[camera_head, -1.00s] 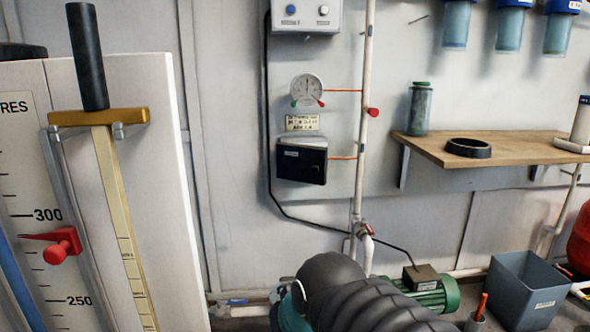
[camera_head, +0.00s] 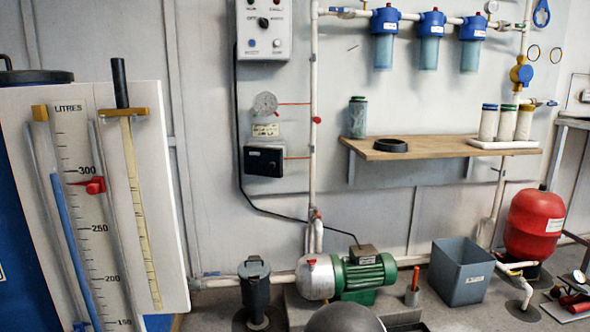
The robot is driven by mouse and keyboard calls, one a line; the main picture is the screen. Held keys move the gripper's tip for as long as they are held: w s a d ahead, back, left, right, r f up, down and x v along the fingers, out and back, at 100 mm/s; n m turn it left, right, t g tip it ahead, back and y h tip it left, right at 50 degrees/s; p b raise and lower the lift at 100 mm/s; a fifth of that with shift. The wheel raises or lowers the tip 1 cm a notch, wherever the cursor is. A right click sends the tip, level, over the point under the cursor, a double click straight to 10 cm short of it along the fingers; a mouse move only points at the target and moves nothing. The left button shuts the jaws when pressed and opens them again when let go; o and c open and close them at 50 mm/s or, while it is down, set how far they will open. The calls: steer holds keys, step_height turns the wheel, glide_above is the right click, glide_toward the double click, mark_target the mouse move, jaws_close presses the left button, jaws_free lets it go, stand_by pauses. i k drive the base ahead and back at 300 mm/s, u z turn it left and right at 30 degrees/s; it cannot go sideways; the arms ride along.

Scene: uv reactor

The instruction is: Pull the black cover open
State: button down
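A small black box with a flat black front cover (camera_head: 264,162) is fixed to the grey wall, left of a white vertical pipe. The cover looks shut. A small pale label is on its front, and a thin orange tube runs from its right side to the pipe. My gripper is not in view. A dark rounded shape (camera_head: 345,319) at the bottom edge may be part of my arm; most of it is cut off.
A gauge (camera_head: 265,103) and a control box (camera_head: 264,29) are above. A green pump (camera_head: 362,276) and dark strainer (camera_head: 255,284) stand below. A litre-scale board (camera_head: 150,200) is left; a wooden shelf (camera_head: 450,148) and grey bin (camera_head: 460,272) are right.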

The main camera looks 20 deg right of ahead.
mark_target(262, 161)
steer(key=z, duration=1.75)
steer(key=i, duration=1.65)
steer(key=u, duration=1.6)
